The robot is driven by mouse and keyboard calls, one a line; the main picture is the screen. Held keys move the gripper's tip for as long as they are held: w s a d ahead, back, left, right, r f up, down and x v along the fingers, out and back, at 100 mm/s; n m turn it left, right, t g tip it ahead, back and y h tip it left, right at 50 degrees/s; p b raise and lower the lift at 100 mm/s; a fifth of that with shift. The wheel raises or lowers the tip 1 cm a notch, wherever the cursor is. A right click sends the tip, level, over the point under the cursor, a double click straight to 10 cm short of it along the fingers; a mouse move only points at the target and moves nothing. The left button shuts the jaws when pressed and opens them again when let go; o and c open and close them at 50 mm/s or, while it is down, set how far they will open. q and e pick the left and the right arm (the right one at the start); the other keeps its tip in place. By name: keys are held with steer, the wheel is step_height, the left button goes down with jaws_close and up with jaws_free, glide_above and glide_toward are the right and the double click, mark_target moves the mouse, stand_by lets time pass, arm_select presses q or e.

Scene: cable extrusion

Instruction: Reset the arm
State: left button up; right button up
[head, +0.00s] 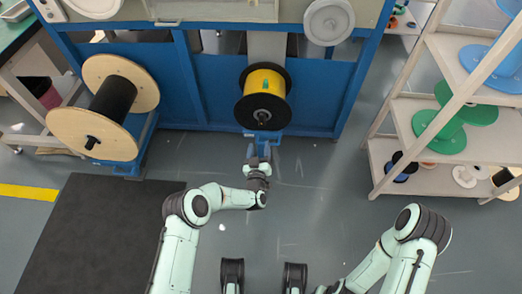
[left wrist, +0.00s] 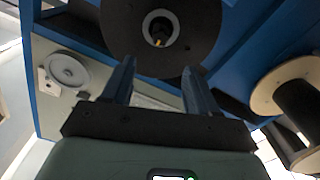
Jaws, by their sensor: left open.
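My left gripper (head: 258,158) is in the middle of the head view, reaching toward the blue machine, just below the spool of yellow cable (head: 265,88). In the left wrist view its two fingers (left wrist: 158,88) stand apart with nothing between them. The black flange of a spool (left wrist: 160,35) fills the top of that view, beyond the fingertips, with a light hub at its centre. My right arm (head: 405,245) shows at the lower right of the head view, bent; its gripper is out of the frame.
A large wooden spool with black cable (head: 112,105) stands at the left. A shelf rack (head: 440,100) with green, blue and smaller spools stands at the right. A dark mat (head: 95,235) lies on the lower left floor. The grey floor (head: 315,190) in the middle is mostly clear.

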arm_select(q)
steer(key=shift+s, duration=0.25)
arm_select(e)
steer(key=shift+s, duration=0.3)
arm_select(q)
steer(key=shift+f, duration=0.1)
arm_select(e)
steer(key=shift+r, duration=0.1)
